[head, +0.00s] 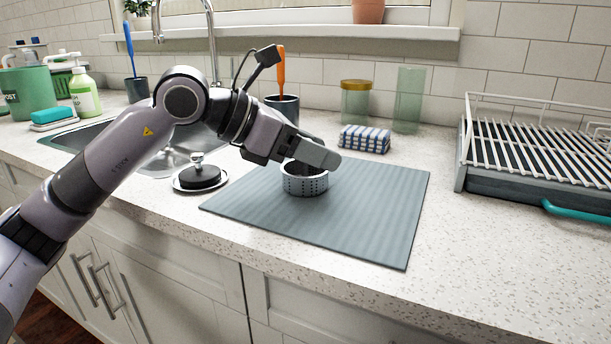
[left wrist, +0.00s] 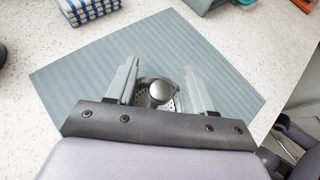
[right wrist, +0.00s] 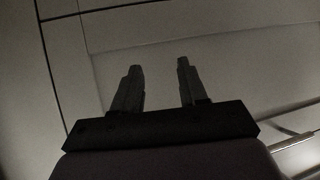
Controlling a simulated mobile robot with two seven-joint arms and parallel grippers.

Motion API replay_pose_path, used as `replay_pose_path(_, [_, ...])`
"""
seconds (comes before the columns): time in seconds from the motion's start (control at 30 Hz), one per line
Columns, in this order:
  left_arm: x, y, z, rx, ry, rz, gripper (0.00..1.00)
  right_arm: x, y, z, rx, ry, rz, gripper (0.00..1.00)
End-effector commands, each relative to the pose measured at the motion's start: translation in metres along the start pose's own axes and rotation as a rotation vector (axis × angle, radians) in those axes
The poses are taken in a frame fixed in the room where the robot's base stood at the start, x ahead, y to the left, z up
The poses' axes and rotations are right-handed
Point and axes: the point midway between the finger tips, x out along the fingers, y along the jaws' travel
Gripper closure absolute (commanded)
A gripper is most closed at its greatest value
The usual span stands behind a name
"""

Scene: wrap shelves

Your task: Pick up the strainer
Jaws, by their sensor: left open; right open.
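The strainer (head: 305,181) is a small, round, perforated metal basket standing upright on the grey-blue mat (head: 370,215). My left gripper (head: 318,160) is open and reaches down over it, hiding part of its top. In the left wrist view the strainer (left wrist: 158,91), with a round metal knob in its middle, shows between the two spread fingers. I cannot tell whether either finger touches it. My right gripper (right wrist: 158,68) is open and empty in the right wrist view, in front of plain pale panels. It is not in the head view.
A black stopper on a small dish (head: 199,179) sits left of the mat, beside the sink (head: 165,155). A striped cloth (head: 365,139), green glass (head: 408,99) and gold-lidded jar (head: 355,102) stand behind. A dish rack (head: 535,150) is at right. Counter right of the mat is clear.

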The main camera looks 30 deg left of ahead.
Motion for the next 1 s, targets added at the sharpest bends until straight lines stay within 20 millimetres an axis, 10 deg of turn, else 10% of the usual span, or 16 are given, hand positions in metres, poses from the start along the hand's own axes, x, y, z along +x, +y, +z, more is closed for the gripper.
replay_pose_path(0.27, [0.003,0.0,0.0,0.0,0.0,0.0,0.51,0.0,0.0,-0.001,-0.001,0.002,-0.001,0.57])
replay_pose_path(0.43, [0.003,0.0,0.0,0.0,0.001,0.0,1.0,0.0,0.0,-0.002,-0.001,0.003,-0.001,0.57])
replay_pose_path(1.0, [-0.005,0.0,0.014,-0.001,0.001,0.0,1.0,-0.003,0.002,-0.007,0.001,0.008,0.004,0.57])
